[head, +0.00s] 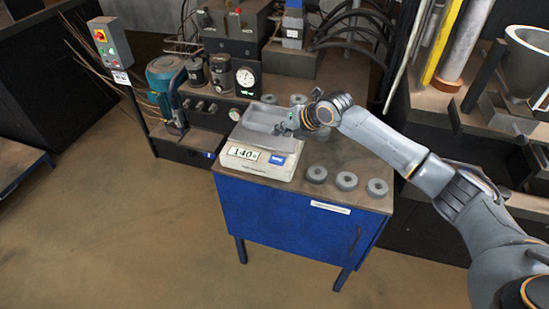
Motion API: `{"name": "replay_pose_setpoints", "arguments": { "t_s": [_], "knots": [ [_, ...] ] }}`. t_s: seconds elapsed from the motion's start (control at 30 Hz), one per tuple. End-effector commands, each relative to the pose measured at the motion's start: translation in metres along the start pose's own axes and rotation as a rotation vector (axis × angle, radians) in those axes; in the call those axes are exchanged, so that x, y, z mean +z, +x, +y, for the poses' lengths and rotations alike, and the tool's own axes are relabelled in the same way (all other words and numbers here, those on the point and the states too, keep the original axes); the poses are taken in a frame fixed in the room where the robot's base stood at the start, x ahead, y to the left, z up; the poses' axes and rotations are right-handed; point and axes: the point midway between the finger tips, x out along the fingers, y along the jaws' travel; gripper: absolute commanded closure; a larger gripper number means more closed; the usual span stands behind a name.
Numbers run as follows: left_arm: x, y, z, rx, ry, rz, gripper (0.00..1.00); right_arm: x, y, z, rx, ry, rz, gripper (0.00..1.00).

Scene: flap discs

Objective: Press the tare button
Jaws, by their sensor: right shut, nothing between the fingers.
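A pale bench scale (297,150) stands on a blue cabinet with a brown top. Its display (243,153) seems to read 140. A small blue patch (278,160) sits to the right of the display on the scale's front; I cannot tell for sure that it is the tare button. A grey tray (262,112) rests on the scale. My right gripper (281,129) is shut and empty, over the right part of the tray and behind the blue patch. Whether it touches the tray is too small to tell. My left gripper is out of view.
Three grey flap discs (346,181) lie in a row on the cabinet top (333,203), right of the scale. More discs (297,99) are behind it. A machine with a gauge (245,77) stands at the back left. Floor in front of the cabinet is clear.

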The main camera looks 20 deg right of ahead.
Motion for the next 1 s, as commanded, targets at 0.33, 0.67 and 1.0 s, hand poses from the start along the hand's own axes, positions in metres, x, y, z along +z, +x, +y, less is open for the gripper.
{"name": "replay_pose_setpoints", "arguments": {
  "t_s": [0.33, 0.67, 1.0],
  "knots": [
    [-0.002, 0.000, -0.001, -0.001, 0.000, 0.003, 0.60, 0.003, -0.002, 0.000, 0.000, -0.016, -0.003, 1.00],
    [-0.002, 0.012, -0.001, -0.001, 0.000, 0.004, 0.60, -0.005, 0.010, -0.009, 0.000, -0.014, -0.002, 1.00],
    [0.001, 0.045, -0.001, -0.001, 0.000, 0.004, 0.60, -0.030, 0.043, -0.033, 0.000, -0.014, -0.001, 1.00]
  ]
}}
